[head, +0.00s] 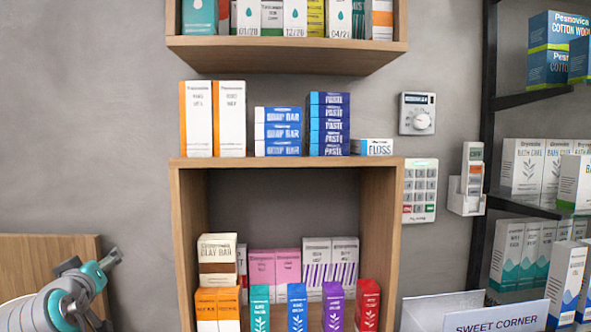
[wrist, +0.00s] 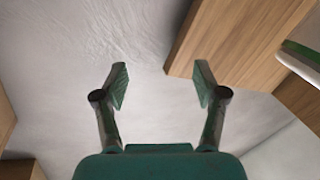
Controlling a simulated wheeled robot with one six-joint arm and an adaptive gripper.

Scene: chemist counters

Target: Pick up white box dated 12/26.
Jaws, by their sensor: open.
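A white box with a teal drop mark (head: 294,16) stands in the upper wooden shelf in the head view. Its date looks like 12/26, but the last digit is too small to be sure. Similar white boxes stand on both sides: one dated about 01/28 (head: 248,16) to its left and one dated about 04/27 (head: 339,16) to its right. The tops of these boxes are cut off. My gripper (wrist: 161,83) is open and empty in the wrist view, with grey wall and a wooden panel beyond its fingers. The dated box cannot be made out there.
The upper shelf (head: 287,43) has a wooden front edge below the boxes. A lower wooden shelf (head: 290,163) carries more boxes on top and inside. A wooden panel (wrist: 235,38) lies near my right finger in the wrist view. Bare wall is at left.

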